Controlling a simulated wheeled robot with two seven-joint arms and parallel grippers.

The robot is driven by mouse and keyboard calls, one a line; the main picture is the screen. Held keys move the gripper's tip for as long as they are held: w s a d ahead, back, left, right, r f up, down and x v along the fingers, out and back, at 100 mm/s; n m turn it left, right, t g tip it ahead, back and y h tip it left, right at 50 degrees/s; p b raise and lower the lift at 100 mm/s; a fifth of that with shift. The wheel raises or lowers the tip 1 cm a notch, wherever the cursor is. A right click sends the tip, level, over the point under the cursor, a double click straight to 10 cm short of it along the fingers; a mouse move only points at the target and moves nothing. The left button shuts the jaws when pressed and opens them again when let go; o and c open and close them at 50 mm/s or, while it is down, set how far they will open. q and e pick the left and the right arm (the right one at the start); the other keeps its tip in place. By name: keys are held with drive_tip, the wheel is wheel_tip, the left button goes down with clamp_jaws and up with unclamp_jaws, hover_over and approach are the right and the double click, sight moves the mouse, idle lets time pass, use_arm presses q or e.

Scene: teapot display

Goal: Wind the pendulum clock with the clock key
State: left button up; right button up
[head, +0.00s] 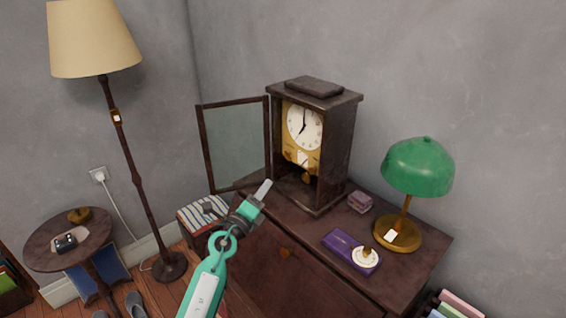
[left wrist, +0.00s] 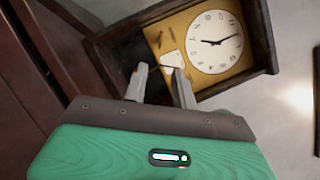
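The pendulum clock (head: 337,150) stands upright on the dark cabinet, its glass door (head: 235,145) swung open to the left. Its white dial (head: 304,125) sits on a gold plate above a brass pendulum bob (head: 307,178). A small white tag (head: 303,158) shows low on the plate; in the left wrist view the tag (left wrist: 173,59) appears beyond the fingertips. I cannot make out the clock key for certain. My left gripper (head: 263,190) is in front of the cabinet, below the clock. In the left wrist view its fingers (left wrist: 160,82) are apart with nothing visibly held. My right gripper is not in view.
A green lamp (head: 418,168), a small purplish box (head: 360,202) and a purple case (head: 345,247) with a white round piece (head: 365,257) stand right of the clock. The open door is close to my left gripper. A floor lamp (head: 125,150) and round table (head: 45,245) are left.

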sight(286, 158)
use_arm(q)
drive_tip(key=b+x, duration=0.2)
drive_tip(key=x, duration=1)
drive_tip(key=shift+w, duration=0.2)
clamp_jaws()
